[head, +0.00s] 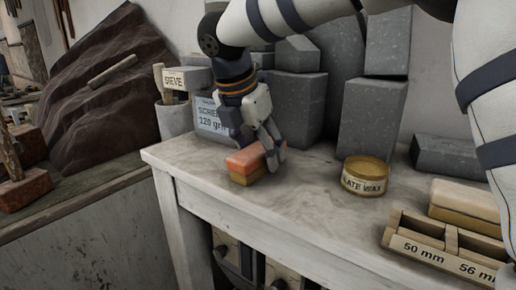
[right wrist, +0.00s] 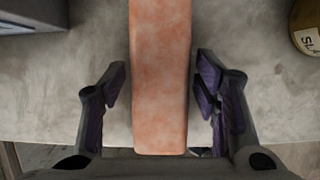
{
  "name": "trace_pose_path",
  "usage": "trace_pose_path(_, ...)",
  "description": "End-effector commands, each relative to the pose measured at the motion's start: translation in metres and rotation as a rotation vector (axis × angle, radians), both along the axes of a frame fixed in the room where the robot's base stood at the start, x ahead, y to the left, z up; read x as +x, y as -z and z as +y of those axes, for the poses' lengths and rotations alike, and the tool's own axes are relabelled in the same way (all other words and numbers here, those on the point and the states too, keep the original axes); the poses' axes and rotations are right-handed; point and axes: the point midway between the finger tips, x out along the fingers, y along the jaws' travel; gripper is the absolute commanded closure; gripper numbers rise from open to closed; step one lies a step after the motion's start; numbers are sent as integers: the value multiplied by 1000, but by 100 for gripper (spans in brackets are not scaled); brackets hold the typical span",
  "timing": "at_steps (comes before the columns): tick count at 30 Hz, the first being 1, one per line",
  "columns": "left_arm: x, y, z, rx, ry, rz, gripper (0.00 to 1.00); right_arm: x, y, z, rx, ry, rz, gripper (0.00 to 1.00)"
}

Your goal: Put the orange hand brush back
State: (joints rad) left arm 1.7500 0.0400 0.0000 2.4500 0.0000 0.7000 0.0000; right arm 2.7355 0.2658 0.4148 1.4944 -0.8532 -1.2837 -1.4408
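The orange hand brush (head: 250,162) lies on the pale table near its left front corner, orange side up with a tan layer beneath. In the right wrist view the brush (right wrist: 160,70) runs lengthwise between the fingers. My right gripper (head: 264,146) is above the brush, pointing down. In the right wrist view the right gripper (right wrist: 160,90) is open, with one finger on each side of the brush and a gap on both sides. My left gripper is not in view.
A slate wax tin (head: 366,177) stands to the right of the brush. A wooden holder marked 50 mm (head: 421,247) is at the right front. Grey blocks (head: 298,100) and a screen sign (head: 212,116) stand behind. The tabletop between brush and tin is clear.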

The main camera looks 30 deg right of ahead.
Motion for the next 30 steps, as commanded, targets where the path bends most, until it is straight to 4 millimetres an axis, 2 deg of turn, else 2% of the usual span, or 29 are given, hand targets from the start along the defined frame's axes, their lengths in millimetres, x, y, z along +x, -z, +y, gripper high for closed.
trace_pose_path(10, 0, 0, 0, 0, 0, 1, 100, 0, -6, 0, 0, 1, -1, 39)
trace_pose_path(13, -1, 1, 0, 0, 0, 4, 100, -2, -24, 8, 0, 0, -3, 39)
trace_pose_path(21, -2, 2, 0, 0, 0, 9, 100, -13, -90, 33, 0, 0, -3, 39)
trace_pose_path(25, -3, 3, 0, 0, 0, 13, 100, -16, -108, 40, -1, 0, 0, 39)
trace_pose_path(30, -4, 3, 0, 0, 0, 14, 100, -18, -115, 42, 2, 0, 1, 39)
